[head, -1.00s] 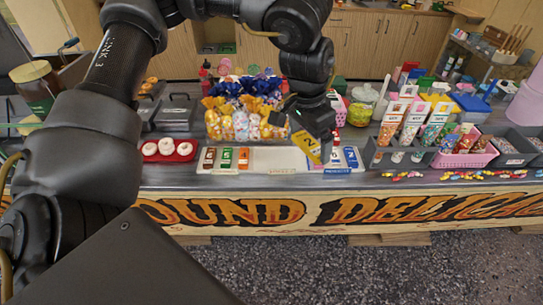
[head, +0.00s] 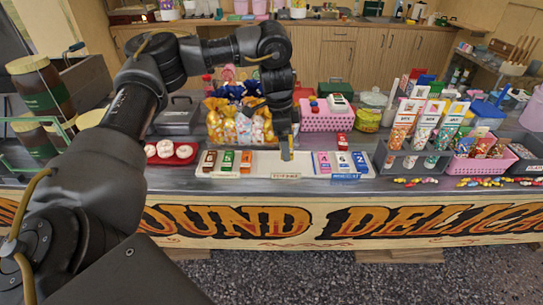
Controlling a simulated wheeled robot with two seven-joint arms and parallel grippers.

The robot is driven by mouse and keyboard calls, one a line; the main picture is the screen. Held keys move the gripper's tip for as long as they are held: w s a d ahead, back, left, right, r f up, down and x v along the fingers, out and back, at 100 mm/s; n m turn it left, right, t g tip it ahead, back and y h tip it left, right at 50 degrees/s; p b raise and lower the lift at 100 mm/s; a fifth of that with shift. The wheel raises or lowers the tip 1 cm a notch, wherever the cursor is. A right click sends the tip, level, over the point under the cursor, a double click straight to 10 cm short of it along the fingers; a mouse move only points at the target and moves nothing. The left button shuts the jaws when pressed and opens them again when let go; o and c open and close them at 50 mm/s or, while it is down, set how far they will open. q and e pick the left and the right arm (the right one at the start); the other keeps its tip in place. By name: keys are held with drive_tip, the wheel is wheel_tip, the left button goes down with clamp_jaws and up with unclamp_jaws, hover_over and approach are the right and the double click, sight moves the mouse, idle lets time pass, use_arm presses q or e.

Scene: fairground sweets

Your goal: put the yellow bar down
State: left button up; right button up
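My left gripper (head: 285,135) hangs pointing down over the middle of the white tray (head: 262,171). A narrow yellowish strip, which looks like the yellow bar (head: 287,150) seen edge-on, hangs upright below its fingers. The gripper appears shut on it; its printed face is turned out of sight. The bar's lower end is close above the tray's bare middle, and I cannot tell whether it touches. Brown (head: 209,161), green (head: 227,161) and orange (head: 246,161) bars lie on the tray's left. Pink (head: 324,163), white (head: 342,162) and blue (head: 360,162) bars lie on its right. My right gripper is not in view.
A red tray of round pastries (head: 172,152) is at the left. Wrapped sweet bags (head: 240,122) stand behind the tray, near my gripper. A pink basket (head: 325,118) is behind right, and a grey rack of cups (head: 410,158) stands to the right.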

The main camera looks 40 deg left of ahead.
use_arm(q)
drive_tip(key=w+a+f, duration=0.1)
drive_tip(key=a+f, duration=0.1)
drive_tip(key=a, duration=0.1)
drive_tip(key=w+a+f+p, duration=0.1)
drive_tip(key=a+f, duration=0.2)
drive_tip(key=w+a+f+p, duration=0.1)
drive_tip(key=a+f, duration=0.1)
drive_tip(key=a, duration=0.1)
drive_tip(key=shift+a+f, duration=0.15)
drive_tip(key=shift+f, duration=0.2)
drive_tip(key=f+p, duration=0.1)
drive_tip(key=f, duration=0.2)
drive_tip(key=shift+a+p, duration=0.3)
drive_tip(key=shift+p, duration=0.05)
drive_tip(key=shift+w+f, duration=0.1)
drive_tip(key=shift+f, duration=0.3)
drive_tip(key=shift+f, duration=0.6)
drive_tip(key=o, duration=0.7)
drive_tip(key=shift+o, duration=0.2)
